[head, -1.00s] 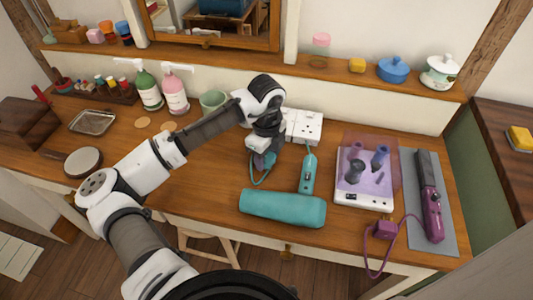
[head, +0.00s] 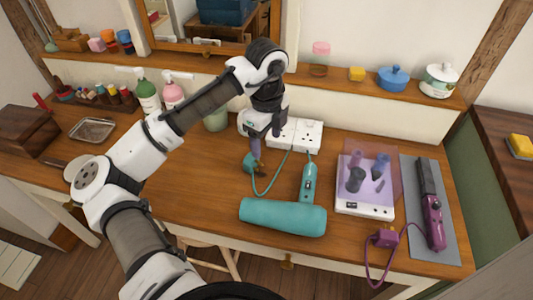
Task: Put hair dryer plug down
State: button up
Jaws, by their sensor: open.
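The teal hair dryer (head: 283,217) lies on the wooden dressing table, its handle (head: 308,183) pointing to the back. Its thin teal cord (head: 271,191) loops left to the teal plug (head: 249,163), which appears to rest on the tabletop left of the white socket strip. My gripper (head: 262,148) points down just above and beside the plug. It is open, and the plug looks outside its fingers. The gripper partly covers the left end of the socket strip (head: 307,133).
A white device with a clear purple cover (head: 363,207) stands at right. Beside it, a purple styling iron (head: 432,215) lies on a grey mat (head: 446,244), its purple plug (head: 386,238) near the front edge. Bottles and a green cup (head: 215,121) stand behind left. The table's middle left is clear.

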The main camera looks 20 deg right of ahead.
jog(key=shift+r, duration=1.65)
